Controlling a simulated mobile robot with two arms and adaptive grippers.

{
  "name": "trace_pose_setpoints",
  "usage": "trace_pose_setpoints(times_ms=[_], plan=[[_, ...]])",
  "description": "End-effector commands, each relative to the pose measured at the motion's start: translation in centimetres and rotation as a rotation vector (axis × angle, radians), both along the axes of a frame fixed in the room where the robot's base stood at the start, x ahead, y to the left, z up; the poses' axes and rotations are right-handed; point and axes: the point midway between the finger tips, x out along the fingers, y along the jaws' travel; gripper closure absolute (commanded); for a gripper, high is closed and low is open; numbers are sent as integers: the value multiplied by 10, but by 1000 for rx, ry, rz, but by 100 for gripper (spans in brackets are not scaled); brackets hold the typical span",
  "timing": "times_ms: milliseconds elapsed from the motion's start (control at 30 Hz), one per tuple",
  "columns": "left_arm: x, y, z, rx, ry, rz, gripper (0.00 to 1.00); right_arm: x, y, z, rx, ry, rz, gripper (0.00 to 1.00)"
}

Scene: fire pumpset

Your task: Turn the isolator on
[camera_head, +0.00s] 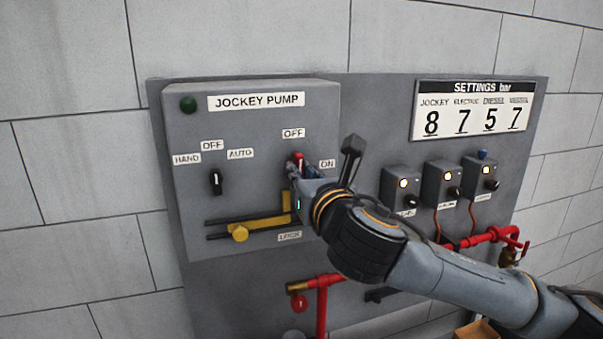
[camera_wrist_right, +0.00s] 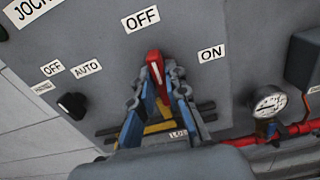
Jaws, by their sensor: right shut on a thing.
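The isolator is a red handle (camera_head: 298,160) on the front of the grey jockey pump panel (camera_head: 260,125), between the OFF label (camera_head: 292,133) and the ON label (camera_head: 327,164). In the right wrist view the red handle (camera_wrist_right: 154,66) points up toward the OFF label (camera_wrist_right: 141,19), with the ON label (camera_wrist_right: 211,53) to its right. My right gripper (camera_wrist_right: 162,80) is shut on the red handle, one finger on each side. In the head view my right gripper (camera_head: 302,172) partly hides the handle's lower part. My left gripper is not in view.
A black HAND/OFF/AUTO selector (camera_head: 216,182) is left of the isolator. A yellow latch bar (camera_head: 240,233) lies below. Pressure switch boxes (camera_head: 398,184) and red pipes (camera_head: 490,236) are to the right. A settings plate (camera_head: 472,110) is above them.

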Motion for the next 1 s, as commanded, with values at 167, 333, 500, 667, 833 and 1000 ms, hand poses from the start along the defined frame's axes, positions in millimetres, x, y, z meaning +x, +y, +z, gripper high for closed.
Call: trace_pose_setpoints(times_ms=[167,333,500,667,833,1000], plan=[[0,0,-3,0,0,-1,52,1,-1,-1,105,34,-2,100],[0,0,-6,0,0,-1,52,1,-2,-2,247,81,-2,100],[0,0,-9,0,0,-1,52,1,-3,-2,403,130,-1,100],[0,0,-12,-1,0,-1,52,2,-4,-2,548,177,-1,100],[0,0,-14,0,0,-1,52,2,-4,-3,701,227,0,100],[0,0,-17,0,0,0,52,2,-5,-3,855,276,0,100]])
